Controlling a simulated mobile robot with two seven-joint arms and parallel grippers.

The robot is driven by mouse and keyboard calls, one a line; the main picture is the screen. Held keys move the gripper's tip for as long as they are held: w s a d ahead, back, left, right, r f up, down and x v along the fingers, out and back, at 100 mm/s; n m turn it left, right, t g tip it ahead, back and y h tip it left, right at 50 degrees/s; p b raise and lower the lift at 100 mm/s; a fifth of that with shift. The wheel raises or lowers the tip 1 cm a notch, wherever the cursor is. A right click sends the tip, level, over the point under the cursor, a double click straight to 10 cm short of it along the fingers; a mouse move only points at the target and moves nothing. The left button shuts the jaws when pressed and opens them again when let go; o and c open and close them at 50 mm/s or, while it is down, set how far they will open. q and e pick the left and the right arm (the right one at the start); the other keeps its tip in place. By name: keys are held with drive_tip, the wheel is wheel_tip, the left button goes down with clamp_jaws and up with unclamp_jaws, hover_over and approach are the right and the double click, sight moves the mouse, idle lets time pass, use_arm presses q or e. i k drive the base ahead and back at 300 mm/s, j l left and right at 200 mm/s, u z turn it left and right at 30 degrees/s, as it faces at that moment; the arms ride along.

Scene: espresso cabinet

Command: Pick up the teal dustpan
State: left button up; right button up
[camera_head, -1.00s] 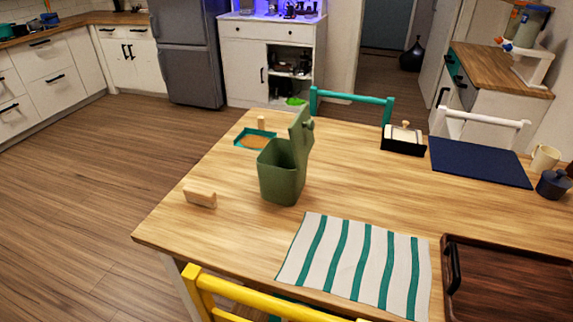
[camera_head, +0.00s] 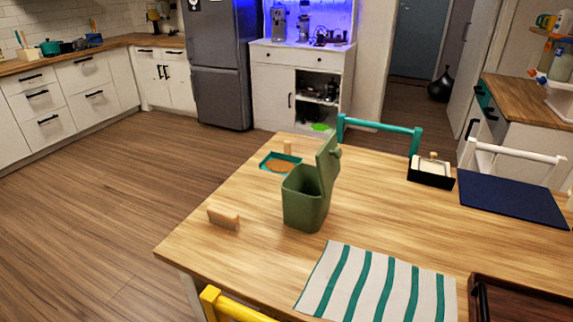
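The teal dustpan (camera_head: 266,158) lies on the far left part of the wooden table. Brown stuff lies in its pan, and a light wooden upright piece (camera_head: 287,148), which looks like its handle, stands at its back edge. The green bin (camera_head: 304,205) with its lid raised stands just in front of it and to the right. Neither of my grippers is in view.
The wooden table (camera_head: 250,240) carries a wooden block or brush (camera_head: 223,218), a striped cloth (camera_head: 375,285), a black tray (camera_head: 431,175), a navy mat (camera_head: 512,200) and a dark brown tray (camera_head: 515,300). A yellow chair (camera_head: 228,305) and a teal chair (camera_head: 380,129) flank it. The floor (camera_head: 100,210) at left is clear.

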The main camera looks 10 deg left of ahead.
sight(282, 164)
drive_tip(key=k, duration=0.2)
drive_tip(key=k+u, duration=0.25)
drive_tip(key=k+j+u, duration=0.1)
drive_tip(key=u, duration=0.2)
drive_tip(key=k+u, duration=0.1)
drive_tip(key=u, duration=1.2)
drive_tip(key=i+j+u, duration=0.15)
drive_tip(key=i+u, duration=0.6)
drive_tip(key=i+j+z, duration=0.1)
drive_tip(key=i+z, duration=0.2)
drive_tip(key=i, duration=0.75)
drive_tip(key=i+z, duration=0.35)
drive_tip(key=i, duration=0.15)
drive_tip(key=i+z, duration=0.35)
drive_tip(key=i, duration=0.2)
drive_tip(key=i+z, duration=1.3)
drive_tip(key=i+j+z, duration=0.15)
drive_tip(key=i+z, duration=0.25)
drive_tip(key=i, duration=0.15)
